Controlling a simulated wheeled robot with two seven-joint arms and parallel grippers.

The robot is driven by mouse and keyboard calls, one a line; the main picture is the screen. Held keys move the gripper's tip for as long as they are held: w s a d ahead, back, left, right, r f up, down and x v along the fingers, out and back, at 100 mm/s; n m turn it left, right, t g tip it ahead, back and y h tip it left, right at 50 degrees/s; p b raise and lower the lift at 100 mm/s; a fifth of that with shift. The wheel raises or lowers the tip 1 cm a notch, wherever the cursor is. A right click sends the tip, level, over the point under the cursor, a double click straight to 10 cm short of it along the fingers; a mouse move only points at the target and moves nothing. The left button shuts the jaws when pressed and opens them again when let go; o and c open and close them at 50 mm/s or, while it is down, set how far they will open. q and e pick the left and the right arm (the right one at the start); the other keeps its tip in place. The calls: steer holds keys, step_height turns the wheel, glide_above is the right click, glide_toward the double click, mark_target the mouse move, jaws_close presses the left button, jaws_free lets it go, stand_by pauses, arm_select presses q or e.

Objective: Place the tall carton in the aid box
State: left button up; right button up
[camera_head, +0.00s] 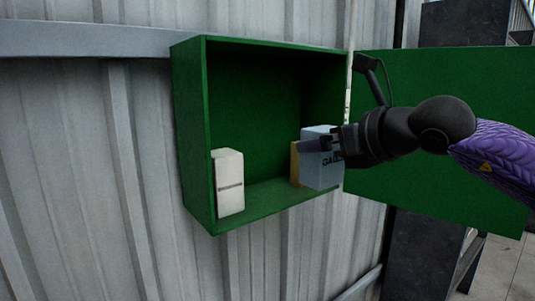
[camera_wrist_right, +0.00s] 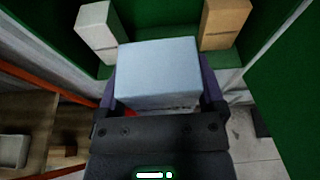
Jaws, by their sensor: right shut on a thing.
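The aid box (camera_head: 189,135) is a green open-fronted cabinet on the corrugated wall, its green door (camera_head: 430,85) swung open to the right. My right gripper (camera_head: 318,146) is shut on a pale blue carton (camera_head: 318,174) with dark lettering, partly covered by the gripper. In the right wrist view the carton (camera_wrist_right: 158,65) sits between the fingers (camera_wrist_right: 163,80), in front of the box opening. How far it is inside, and whether it touches the box floor, I cannot tell. My left gripper is not in view.
A white carton (camera_head: 229,182) with a dark line stands at the left inside the aid box. A tan carton (camera_head: 295,163) stands at the right, partly hidden behind the pale blue carton. The box floor between them (camera_head: 264,196) is clear.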

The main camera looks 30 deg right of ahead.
steer(key=w+a+p, duration=0.1)
steer(key=w+p, duration=0.8)
steer(key=w, duration=0.5)
step_height(320, 180, down, 7)
steer(key=shift+s+a+r+b, duration=0.1)
steer(key=shift+s+r+b, duration=0.05)
steer(key=shift+b, duration=0.25)
steer(key=shift+f, duration=0.25)
steer(key=o, duration=1)
steer(key=shift+c, duration=0.2)
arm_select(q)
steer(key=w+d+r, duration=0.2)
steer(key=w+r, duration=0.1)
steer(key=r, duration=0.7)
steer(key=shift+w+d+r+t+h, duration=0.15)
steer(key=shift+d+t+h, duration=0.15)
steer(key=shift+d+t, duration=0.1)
